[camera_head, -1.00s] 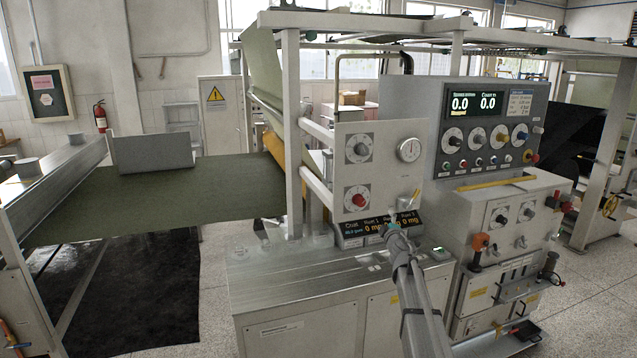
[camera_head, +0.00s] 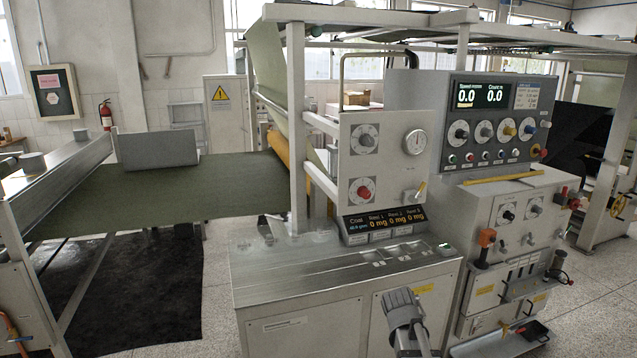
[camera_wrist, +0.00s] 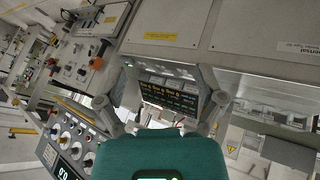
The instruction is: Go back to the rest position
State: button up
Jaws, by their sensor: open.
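My gripper (camera_wrist: 165,82) shows in the wrist view with its two grey fingers spread apart and nothing between them. Behind the gap is the dark display panel (camera_wrist: 170,95) of the machine, seen tilted. In the head view, part of my arm rises from the bottom edge, in front of the metal cabinet (camera_head: 290,325). The fingers cannot be made out there. The same display panel (camera_head: 383,222) stands on the cabinet's back edge, beyond and above the arm's end.
A control console (camera_head: 495,125) with dials stands at the right, with an orange-handled device (camera_head: 486,240) on its front. A green paper web (camera_head: 150,190) runs at the left, with a grey box-like block (camera_head: 160,150) on it. Floor is clear at the lower right.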

jog(key=s+a+f+g+y, duration=0.2)
jog(key=s+a+f+g, duration=0.1)
jog(key=s, duration=0.5)
jog(key=s+a+f+g+y+b, duration=0.1)
jog(key=s+a+f+g+y, duration=0.1)
jog(key=s+a, duration=0.3)
jog(key=shift+s+a+f+g+b, duration=0.35)
jog(key=shift+s+g, duration=0.25)
jog(key=shift+s, duration=1.65)
